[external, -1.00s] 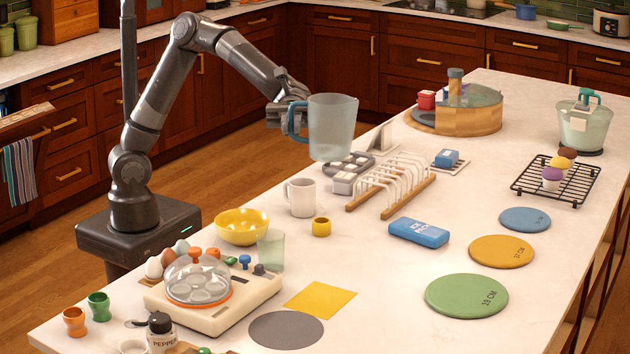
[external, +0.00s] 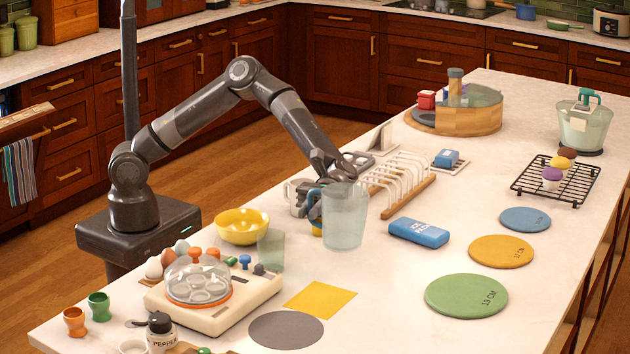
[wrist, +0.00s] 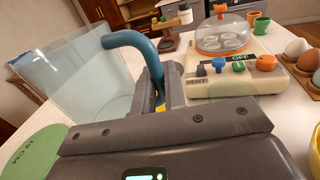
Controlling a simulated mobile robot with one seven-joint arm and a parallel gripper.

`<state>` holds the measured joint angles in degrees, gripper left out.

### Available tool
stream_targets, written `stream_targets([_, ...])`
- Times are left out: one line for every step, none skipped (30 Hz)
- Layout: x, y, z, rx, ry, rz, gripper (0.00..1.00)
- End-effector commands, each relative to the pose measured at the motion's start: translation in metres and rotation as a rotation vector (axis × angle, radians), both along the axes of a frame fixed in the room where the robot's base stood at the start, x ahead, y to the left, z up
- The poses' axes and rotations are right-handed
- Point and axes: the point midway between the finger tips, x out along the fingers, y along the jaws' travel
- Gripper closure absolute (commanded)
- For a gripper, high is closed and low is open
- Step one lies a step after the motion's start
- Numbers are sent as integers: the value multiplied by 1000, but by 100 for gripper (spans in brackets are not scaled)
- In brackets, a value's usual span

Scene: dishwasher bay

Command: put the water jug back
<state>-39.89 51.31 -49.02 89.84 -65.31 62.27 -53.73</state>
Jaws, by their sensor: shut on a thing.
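The water jug (external: 345,215) is a clear, bluish, upright vessel with a blue handle (wrist: 128,42). My gripper (external: 314,206) is shut on that handle, and the jug's body is to its right in the external view. In the wrist view the jug (wrist: 72,85) fills the left side, and my gripper (wrist: 160,85) has the handle between its fingers. The jug is low over the counter, past the near end of the white rack. I cannot tell whether its base touches the counter.
A grey round mat (external: 286,330) and a yellow square (external: 319,299) lie in front. The egg cooker (external: 215,301), a clear cup (external: 271,250) and a yellow bowl (external: 242,227) stand left. The white rack (external: 400,185) is behind, a blue ice pack (external: 419,232) right.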

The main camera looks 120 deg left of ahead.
Motion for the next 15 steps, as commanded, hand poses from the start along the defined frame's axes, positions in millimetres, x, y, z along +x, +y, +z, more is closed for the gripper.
stream_targets([8, 10, -8, -2, 2, 4, 100])
stream_targets([11, 15, -11, -2, 1, 3, 100])
stream_targets([16, 22, -16, -3, 1, 3, 100])
stream_targets([20, 27, -21, -2, 2, 3, 100])
stream_targets([23, 33, -24, -2, 0, 3, 100])
stream_targets([27, 39, -29, -3, 0, 2, 100])
stream_targets([30, 43, -31, -2, 1, 2, 100])
stream_targets([33, 47, -34, -1, 1, 2, 100])
stream_targets([36, 51, -37, -2, 1, 2, 100])
stream_targets([38, 54, -39, -2, 0, 1, 100])
stream_targets([39, 56, -40, -2, 0, 1, 100])
stream_targets([41, 59, -42, -1, 0, 1, 100])
stream_targets([42, 60, -44, -1, 0, 1, 100])
stream_targets([42, 61, -45, 0, 0, 1, 100])
stream_targets([43, 62, -46, 0, 0, 1, 100])
